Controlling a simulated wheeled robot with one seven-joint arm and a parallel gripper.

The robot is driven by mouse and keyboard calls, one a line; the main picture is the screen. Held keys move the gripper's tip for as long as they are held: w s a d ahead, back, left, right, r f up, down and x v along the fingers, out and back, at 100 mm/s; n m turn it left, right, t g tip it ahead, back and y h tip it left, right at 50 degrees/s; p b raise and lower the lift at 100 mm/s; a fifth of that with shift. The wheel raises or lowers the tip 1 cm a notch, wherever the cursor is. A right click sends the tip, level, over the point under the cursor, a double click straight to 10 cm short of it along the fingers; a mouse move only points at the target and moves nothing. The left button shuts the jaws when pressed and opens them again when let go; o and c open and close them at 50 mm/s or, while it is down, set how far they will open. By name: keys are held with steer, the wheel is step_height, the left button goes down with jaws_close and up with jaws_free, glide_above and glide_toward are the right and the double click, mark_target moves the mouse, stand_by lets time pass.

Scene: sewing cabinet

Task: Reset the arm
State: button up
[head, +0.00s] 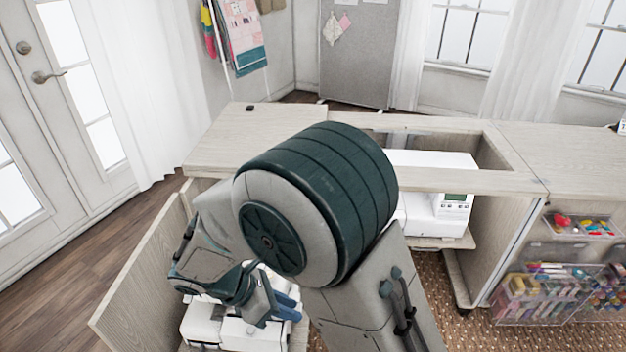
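My arm fills the middle of the head view, bent at a large dark green and grey joint. My gripper (287,303) is low and left of centre, with blue fingertips pointing right and down. It is in front of or just above a white machine (205,328) at the bottom of the view; I cannot tell whether they touch. The finger gap is too small and too covered to judge, and I see nothing clearly held. My arm hides part of the cabinet (225,150) and the space behind the gripper.
A white sewing machine (435,213) sits on a shelf below the cabinet's open top. An open cabinet door (145,265) stands at lower left, close to my gripper. Clear bins of supplies (545,298) hang at right. Wooden floor (60,285) is free at left.

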steer(key=s+d+r+m+y+p, duration=0.2)
steer(key=d+r+m+y+p, duration=0.2)
steer(key=d+r+m, duration=0.6)
steer(key=s+d+r+m+t+y+p, duration=0.1)
steer(key=d+r+m+y+p, duration=0.3)
steer(key=d+r+m+p, duration=0.4)
step_height(320, 180, up, 7)
steer(key=s+d+m, duration=0.1)
steer(key=d+m, duration=0.1)
steer(key=m, duration=0.3)
steer(key=shift+s+d+y, duration=0.15)
steer(key=shift+y, duration=0.15)
